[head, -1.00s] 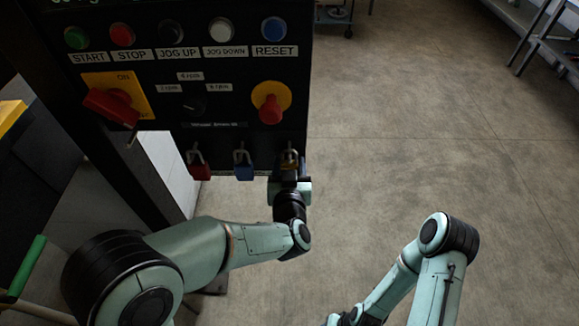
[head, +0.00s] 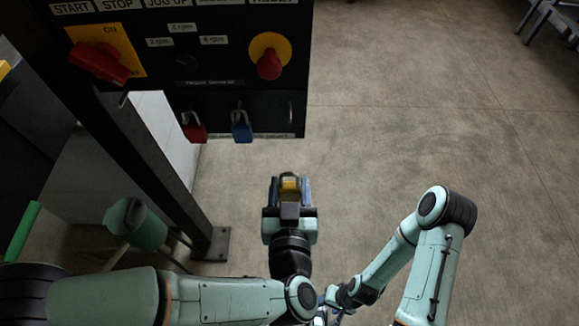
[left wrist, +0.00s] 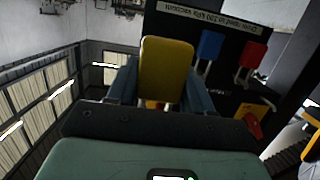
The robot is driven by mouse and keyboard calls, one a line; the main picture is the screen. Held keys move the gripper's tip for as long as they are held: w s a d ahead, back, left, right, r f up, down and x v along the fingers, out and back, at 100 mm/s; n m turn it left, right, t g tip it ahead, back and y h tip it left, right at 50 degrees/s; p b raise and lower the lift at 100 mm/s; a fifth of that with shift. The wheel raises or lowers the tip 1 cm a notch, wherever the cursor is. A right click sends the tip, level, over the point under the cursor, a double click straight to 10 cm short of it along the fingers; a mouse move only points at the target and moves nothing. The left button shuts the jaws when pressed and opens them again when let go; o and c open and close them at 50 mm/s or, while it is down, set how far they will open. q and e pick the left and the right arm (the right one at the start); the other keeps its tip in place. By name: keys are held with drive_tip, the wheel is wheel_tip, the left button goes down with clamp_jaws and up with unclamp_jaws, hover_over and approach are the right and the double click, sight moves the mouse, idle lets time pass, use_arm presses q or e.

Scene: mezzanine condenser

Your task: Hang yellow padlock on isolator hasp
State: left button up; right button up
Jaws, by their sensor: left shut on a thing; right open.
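My left gripper (head: 290,184) is shut on the yellow padlock (head: 289,194), holding it below and in front of the panel, clear of it. The left wrist view shows the padlock body (left wrist: 167,68) between the fingers; its shackle is hidden there. The isolator is a red handle (head: 98,63) on a yellow plate (head: 124,48) at the panel's left. A small metal piece (head: 123,99) below it may be the hasp; it looks empty. My right gripper (head: 324,314) is open, low at the picture's bottom edge and partly hidden.
A red padlock (head: 194,128) and a blue padlock (head: 241,127) hang along the panel's lower edge, beside an empty hook (head: 290,111). A red emergency button (head: 269,64) projects above. A dark post (head: 140,150) stands left. Floor to the right is open.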

use_arm(q)
drive_tip(key=shift+s, duration=0.85)
drive_tip(key=shift+w, duration=0.1)
use_arm(e)
drive_tip(key=shift+s+f, duration=0.3)
drive_tip(key=shift+f, duration=0.15)
use_arm(q)
drive_tip(key=shift+r, duration=0.15)
use_arm(e)
drive_tip(key=shift+r, duration=0.15)
use_arm(q)
drive_tip(key=shift+r+p, duration=0.6)
drive_tip(key=shift+r, duration=0.1)
drive_tip(key=shift+s+b, duration=0.9)
drive_tip(key=shift+s, duration=0.45)
drive_tip(key=b, duration=0.2)
approach(289, 194)
drive_tip(key=shift+w+f, duration=0.2)
drive_tip(key=shift+w, duration=0.35)
drive_tip(key=shift+w+f, duration=0.15)
drive_tip(key=shift+w, duration=0.35)
use_arm(e)
drive_tip(key=shift+s+f, duration=0.2)
drive_tip(key=shift+f, duration=0.4)
drive_tip(key=shift+s+f, duration=0.2)
drive_tip(key=shift+f, duration=0.4)
